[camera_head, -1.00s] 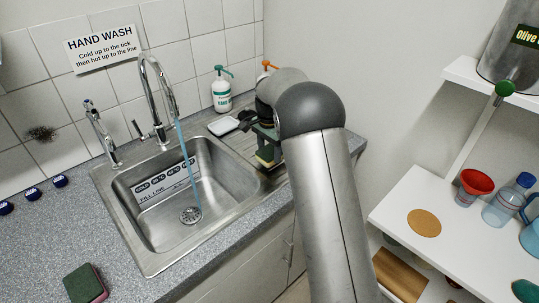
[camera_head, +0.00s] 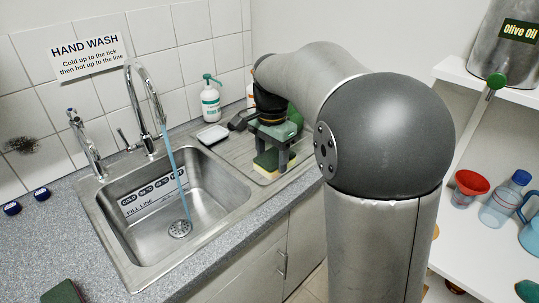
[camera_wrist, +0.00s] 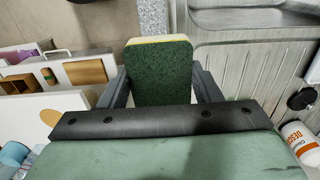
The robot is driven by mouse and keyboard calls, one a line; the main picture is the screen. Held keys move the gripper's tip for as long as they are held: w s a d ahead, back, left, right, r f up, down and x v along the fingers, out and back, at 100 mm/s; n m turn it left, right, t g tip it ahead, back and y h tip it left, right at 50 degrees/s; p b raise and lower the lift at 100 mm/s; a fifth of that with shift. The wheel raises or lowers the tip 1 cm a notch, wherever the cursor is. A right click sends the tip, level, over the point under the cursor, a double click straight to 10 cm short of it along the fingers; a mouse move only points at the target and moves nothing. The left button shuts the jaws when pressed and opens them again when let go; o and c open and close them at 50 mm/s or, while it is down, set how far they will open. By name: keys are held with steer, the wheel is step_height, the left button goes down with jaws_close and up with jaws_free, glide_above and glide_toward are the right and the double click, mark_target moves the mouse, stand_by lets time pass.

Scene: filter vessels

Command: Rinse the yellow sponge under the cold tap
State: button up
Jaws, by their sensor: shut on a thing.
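My gripper (camera_head: 272,150) is shut on the yellow sponge (camera_head: 266,160), over the draining board to the right of the basin. In the wrist view the sponge (camera_wrist: 158,72) shows its dark green scouring face and a thin yellow edge between the fingers. Whether it touches the board I cannot tell. A tall arched tap (camera_head: 130,92) runs a thin stream of water (camera_head: 178,170) into the steel sink (camera_head: 207,193), near the drain (camera_head: 180,229). A shorter tap (camera_head: 86,145) stands to its left, with no water seen. Which one is cold I cannot tell.
A white soap dish (camera_head: 212,133) and a pump bottle (camera_head: 210,102) stand behind the sink. A dark green pad (camera_head: 62,293) lies on the counter at lower left. White shelves with a red funnel (camera_head: 471,186) are at right. The basin is clear.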

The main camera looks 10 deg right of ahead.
steer(key=shift+o, duration=0.7)
steer(key=s+a+f+n+t+y+b, duration=0.1)
steer(key=a+f+n+t, duration=0.3)
steer(key=a, duration=0.7)
steer(key=s+a+n+t+y+b, duration=0.15)
steer(key=a+n, duration=0.35)
steer(key=a, duration=0.6)
steer(key=w+a+f+p, duration=0.1)
steer(key=w+a, duration=0.1)
steer(key=w, duration=0.4)
steer(key=w+a+f+p, duration=0.1)
steer(key=w+a+p, duration=0.1)
steer(key=w, duration=0.5)
steer(key=shift+a+f, duration=0.2)
steer(key=shift+a, duration=0.2)
